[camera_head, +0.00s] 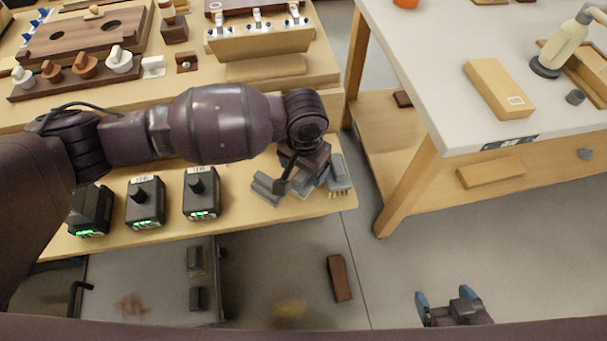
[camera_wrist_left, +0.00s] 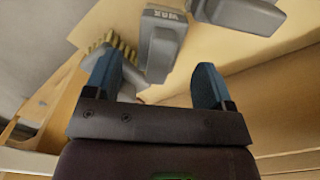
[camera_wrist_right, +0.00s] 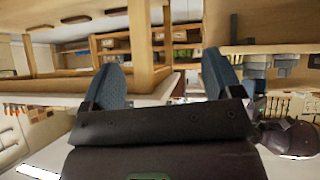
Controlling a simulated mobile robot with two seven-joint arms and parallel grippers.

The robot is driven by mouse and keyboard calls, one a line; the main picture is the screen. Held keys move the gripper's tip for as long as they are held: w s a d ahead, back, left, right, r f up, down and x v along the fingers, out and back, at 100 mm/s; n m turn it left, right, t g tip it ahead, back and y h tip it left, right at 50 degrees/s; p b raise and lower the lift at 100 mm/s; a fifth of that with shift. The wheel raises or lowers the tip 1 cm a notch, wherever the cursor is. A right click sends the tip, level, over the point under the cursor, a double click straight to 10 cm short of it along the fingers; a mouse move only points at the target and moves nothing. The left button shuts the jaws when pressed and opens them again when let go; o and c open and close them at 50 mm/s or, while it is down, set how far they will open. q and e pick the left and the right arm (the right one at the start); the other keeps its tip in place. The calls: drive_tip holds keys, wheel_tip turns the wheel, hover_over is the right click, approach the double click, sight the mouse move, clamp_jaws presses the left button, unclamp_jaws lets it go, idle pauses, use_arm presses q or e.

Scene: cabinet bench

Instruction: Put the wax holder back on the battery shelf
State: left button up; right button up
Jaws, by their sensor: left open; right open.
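The wax holder is a grey block lettered WAX (camera_wrist_left: 162,42) in the left wrist view. It rests on the wooden battery shelf (camera_head: 240,225), which also bears several black batteries (camera_head: 201,193) with green lights. My left gripper (camera_head: 290,183) is open above the shelf's right end. In its wrist view the wax holder lies between and beyond the two blue fingertips (camera_wrist_left: 157,75), with no clear grip on it. In the head view my gripper partly hides the holder. My right gripper (camera_head: 446,297) is open and empty, low over the floor at the right.
A grey brush (camera_head: 339,176) with yellow bristles sits right of the wax holder, and another grey block (camera_head: 266,188) sits left of it. A white-topped table (camera_head: 440,60) stands at the right across a floor gap. A brown block (camera_head: 339,278) lies on the floor.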

sight(304, 174)
use_arm(q)
wheel_tip(304, 174, up, 9)
drive_tip(key=p, duration=0.2)
drive_tip(key=shift+s+d+f, duration=0.1)
drive_tip(key=shift+f, duration=0.05)
drive_tip(key=s+d+f+n+t+h, duration=0.2)
drive_tip(key=s+f+t+h, duration=0.1)
drive_tip(key=s+f+h, duration=0.55)
drive_tip(key=s+a+f+n+t+y, duration=0.1)
drive_tip(key=s+a+t+y, duration=0.1)
drive_tip(key=s+a, duration=0.3)
drive_tip(key=s+a+f+n+t+y, duration=0.1)
drive_tip(key=s+a, duration=0.5)
drive_tip(key=a, duration=0.8)
drive_tip(key=s+a+f+n+t+y, duration=0.1)
drive_tip(key=s+a+t+y, duration=0.3)
drive_tip(key=a, duration=0.6)
drive_tip(key=shift+s+f+y, duration=0.65)
drive_tip(key=shift+s+f, duration=0.05)
drive_tip(key=shift+s, duration=0.45)
